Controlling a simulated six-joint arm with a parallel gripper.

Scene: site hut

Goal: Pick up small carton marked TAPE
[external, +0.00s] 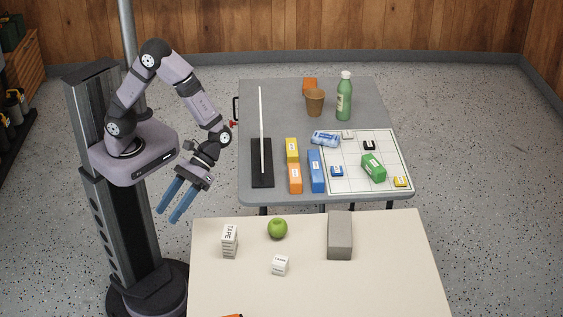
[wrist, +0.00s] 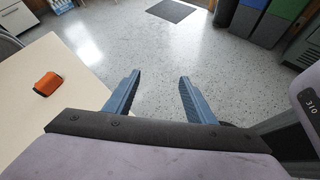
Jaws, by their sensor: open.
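The small white carton marked TAPE (external: 230,241) stands upright near the left edge of the cream table in the external view. My gripper (external: 174,212) hangs in the air to the left of that table, with its blue fingers apart and pointing down. It is apart from the carton, to its left and a little higher in the picture. In the wrist view my gripper (wrist: 156,100) is open and empty over the floor. The carton does not show in the wrist view.
The grey table (external: 215,0) behind holds several boxes, a cup and a green bottle (external: 344,97).

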